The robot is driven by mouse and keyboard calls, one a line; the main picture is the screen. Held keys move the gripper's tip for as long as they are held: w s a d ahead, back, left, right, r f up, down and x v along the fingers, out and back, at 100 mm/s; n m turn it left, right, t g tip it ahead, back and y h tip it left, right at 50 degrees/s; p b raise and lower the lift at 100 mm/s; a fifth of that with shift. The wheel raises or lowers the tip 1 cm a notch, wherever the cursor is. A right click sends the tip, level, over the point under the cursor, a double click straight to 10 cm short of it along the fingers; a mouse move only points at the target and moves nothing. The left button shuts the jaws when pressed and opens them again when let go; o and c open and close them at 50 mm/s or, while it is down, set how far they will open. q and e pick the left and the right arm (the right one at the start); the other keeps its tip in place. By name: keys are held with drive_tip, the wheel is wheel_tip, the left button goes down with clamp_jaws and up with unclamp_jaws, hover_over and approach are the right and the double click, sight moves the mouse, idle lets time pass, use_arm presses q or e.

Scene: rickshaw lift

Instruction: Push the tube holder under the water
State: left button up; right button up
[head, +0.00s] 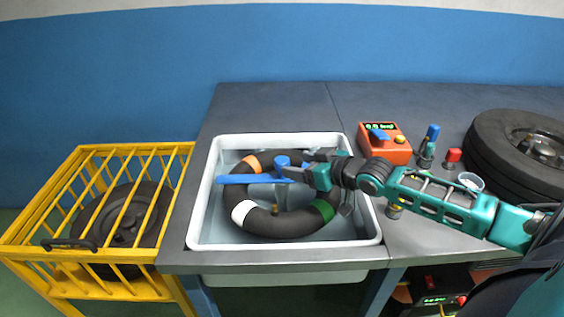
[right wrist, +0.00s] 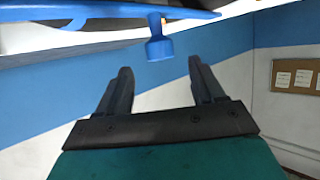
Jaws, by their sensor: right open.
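The blue tube holder (head: 240,179) is a flat blue piece with a round knob (head: 282,161), lying across the dark inner tube (head: 236,196) in the white water basin (head: 196,215). The tube carries orange, white and green bands. My right gripper (head: 309,166) reaches in from the right, over the tube's right side, close to the holder's right end. In the right wrist view its two fingers (right wrist: 158,88) are open with nothing between them. The holder (right wrist: 110,20) and its blue knob (right wrist: 157,48) show beyond the fingertips. My left gripper is not in view.
Right of the basin stand an orange device (head: 385,147) with a green display, a blue-capped bottle (head: 428,145), a red-capped item (head: 453,158) and a large tyre (head: 487,150). A yellow cage (head: 62,205) with a wheel stands at left. The counter behind the basin (head: 270,110) is clear.

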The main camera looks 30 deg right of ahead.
sight(287, 163)
drive_tip(key=shift+x, duration=3.6)
drive_tip(key=shift+c, duration=0.5)
clamp_jaws()
